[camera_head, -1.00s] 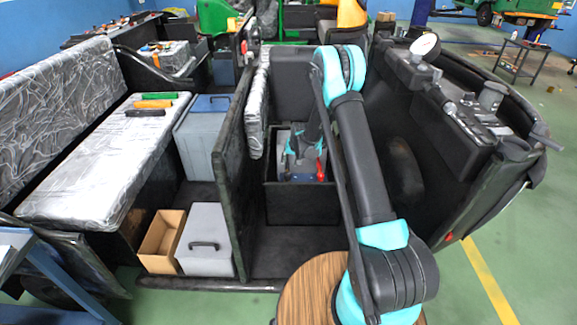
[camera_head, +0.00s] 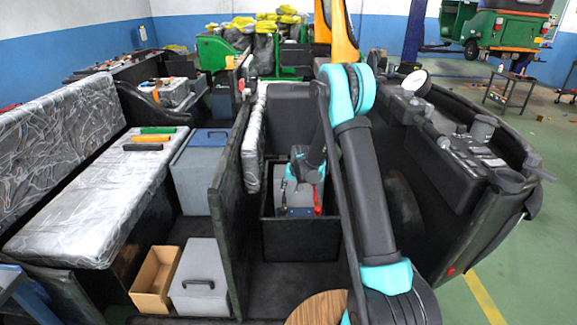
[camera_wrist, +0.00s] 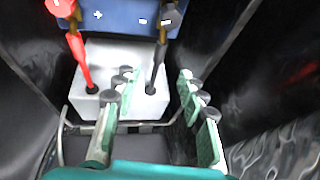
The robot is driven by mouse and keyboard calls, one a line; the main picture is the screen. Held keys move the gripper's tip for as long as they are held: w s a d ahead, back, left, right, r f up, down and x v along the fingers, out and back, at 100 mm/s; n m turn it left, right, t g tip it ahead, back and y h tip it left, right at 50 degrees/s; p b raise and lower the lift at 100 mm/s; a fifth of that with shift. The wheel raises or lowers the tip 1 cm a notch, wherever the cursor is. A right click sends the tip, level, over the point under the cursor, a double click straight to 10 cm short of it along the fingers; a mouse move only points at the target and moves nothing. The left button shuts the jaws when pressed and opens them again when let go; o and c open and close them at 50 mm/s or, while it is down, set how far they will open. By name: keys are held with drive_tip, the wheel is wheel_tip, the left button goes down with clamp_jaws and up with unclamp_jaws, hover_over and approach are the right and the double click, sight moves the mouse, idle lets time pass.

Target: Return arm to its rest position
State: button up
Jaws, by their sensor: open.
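My arm (camera_head: 368,190) is teal and black. It reaches from the lower right up to an elbow and down into an open black compartment (camera_head: 300,247) of the rickshaw. In the wrist view my gripper (camera_wrist: 156,80) is open, its two green-padded fingers apart with nothing between them. Beyond the fingertips is a pale grey block (camera_wrist: 122,80) with a red lead (camera_wrist: 80,62) and a black lead (camera_wrist: 156,62) on it. A blue panel (camera_wrist: 118,17) with plus and minus signs is behind it. In the head view the gripper is small and its fingers are unclear.
A black partition (camera_head: 232,190) stands left of the compartment, and the dashboard (camera_head: 450,145) is to the right. A grey lidded box (camera_head: 201,285) and an open cardboard box (camera_head: 155,280) sit at lower left. A padded bench (camera_head: 100,205) holds several coloured bars.

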drive_tip(key=s+d+r+h, duration=0.1)
drive_tip(key=s+d+r, duration=0.55)
drive_tip(key=s, duration=0.35)
drive_tip(key=s+d+r, duration=0.5)
drive_tip(key=s+r, duration=0.3)
drive_tip(key=s, duration=0.3)
drive_tip(key=s+d, duration=0.3)
drive_tip(key=s, duration=0.8)
drive_tip(key=s+d+h, duration=0.1)
drive_tip(key=s+d, duration=0.1)
drive_tip(key=s, duration=0.9)
drive_tip(key=shift+d+f, duration=0.35)
drive_tip(key=shift+d, duration=0.05)
drive_tip(key=shift+w, duration=0.1)
drive_tip(key=shift+c, duration=0.5)
